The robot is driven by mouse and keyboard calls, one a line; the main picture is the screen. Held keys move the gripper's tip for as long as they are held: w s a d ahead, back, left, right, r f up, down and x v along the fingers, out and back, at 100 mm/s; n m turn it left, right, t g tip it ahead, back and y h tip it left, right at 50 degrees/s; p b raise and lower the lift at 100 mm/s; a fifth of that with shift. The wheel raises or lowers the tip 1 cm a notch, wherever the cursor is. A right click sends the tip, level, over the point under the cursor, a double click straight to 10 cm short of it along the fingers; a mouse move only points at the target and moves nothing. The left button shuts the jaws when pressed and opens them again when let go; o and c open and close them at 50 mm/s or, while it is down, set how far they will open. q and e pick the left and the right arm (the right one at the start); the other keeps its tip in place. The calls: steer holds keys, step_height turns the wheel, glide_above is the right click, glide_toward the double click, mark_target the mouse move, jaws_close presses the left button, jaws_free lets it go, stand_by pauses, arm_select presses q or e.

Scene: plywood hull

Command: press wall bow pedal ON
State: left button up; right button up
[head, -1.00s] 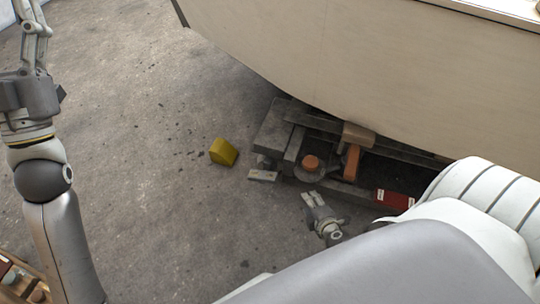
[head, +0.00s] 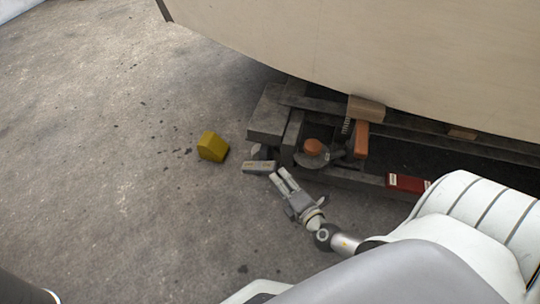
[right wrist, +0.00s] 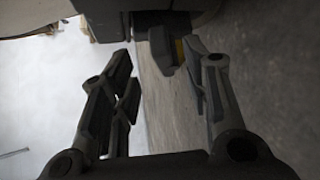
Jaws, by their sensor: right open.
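A small grey pedal (head: 259,167) with light markings lies on the floor at the left end of the dark cradle under the hull. Whether it is pressed I cannot tell. My right gripper (head: 279,178) is open, its fingertips close to the pedal's near right edge; I cannot tell whether they touch. In the right wrist view, the open right gripper (right wrist: 162,72) has a dark block, probably the pedal (right wrist: 161,50), beyond and between its fingers. My left gripper is out of view; only part of my left arm shows at the bottom left.
The pale plywood hull (head: 350,50) overhangs the dark cradle (head: 270,120). An orange-topped round part (head: 314,147) and an orange block (head: 361,138) sit in the cradle. A red box (head: 407,183) lies further right. A yellow wedge (head: 212,146) stands on open concrete at left.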

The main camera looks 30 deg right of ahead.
mark_target(270, 167)
steer(key=b+x, duration=0.1)
steer(key=x, duration=0.7)
steer(key=shift+w+f, duration=0.1)
steer(key=shift+w, duration=0.1)
steer(key=shift+b, duration=0.35)
steer(key=c, duration=0.9)
